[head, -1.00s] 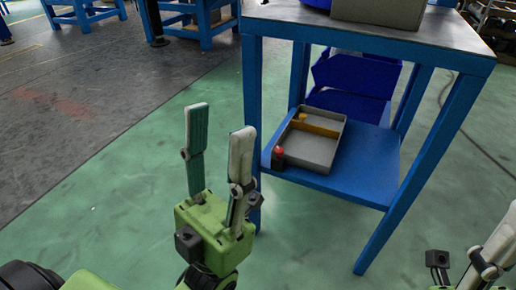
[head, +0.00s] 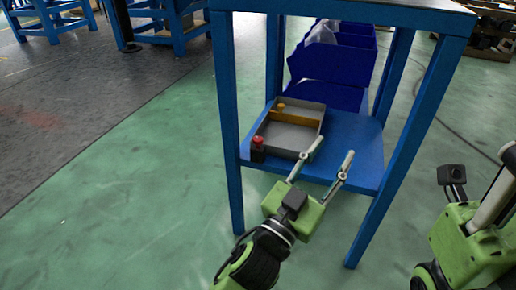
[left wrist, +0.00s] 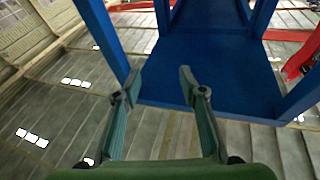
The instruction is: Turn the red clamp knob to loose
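The red knob (head: 258,141) is a small red cap on a black block at the front left of the lower blue shelf (head: 350,145), beside a grey tray (head: 291,138). My left gripper (head: 335,153) is open and empty at the shelf's front edge, to the right of the knob and apart from it. In the left wrist view its two spread fingers (left wrist: 161,83) point toward a blue panel of the stand, and the knob does not show. My right gripper (head: 496,205) is partly cut off at the right edge, its fingertips unclear.
The tray has an orange divider and a small yellow-orange piece. Blue bins (head: 332,60) stand behind it. Blue legs (head: 228,135) and the table top (head: 400,10) frame the shelf. Green floor (head: 130,200) at left is clear.

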